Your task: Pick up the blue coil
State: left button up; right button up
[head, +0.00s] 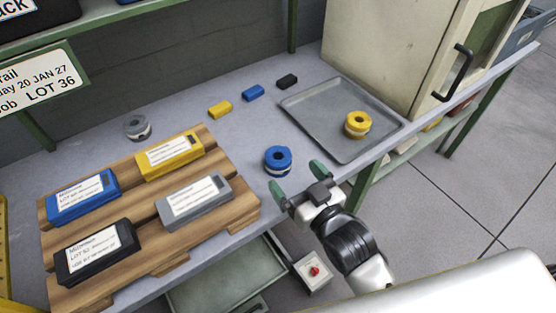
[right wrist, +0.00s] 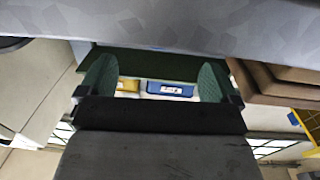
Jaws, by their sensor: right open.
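The blue coil (head: 278,159) lies on the grey table near its front edge, between the wooden pallet and the metal tray. My right gripper (head: 299,182) is open, with green fingers, just in front and to the right of the coil at the table's front edge. In the right wrist view the open fingers (right wrist: 156,82) have nothing between them that I can make out as held. The blue coil cannot be made out in that view. My left gripper is not in view.
A tray (head: 308,113) holds a yellow coil (head: 358,124). A grey coil (head: 137,127) lies at the back left. A wooden pallet (head: 222,219) bears several labelled boxes. A cabinet (head: 395,50) stands back right.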

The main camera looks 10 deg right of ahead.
aim_at(285, 165)
jog(key=x, duration=0.6)
jog(key=shift+f, duration=0.4)
jog(key=c, duration=1.1)
jog(key=shift+o, duration=0.2)
jog(key=shift+r, duration=0.1)
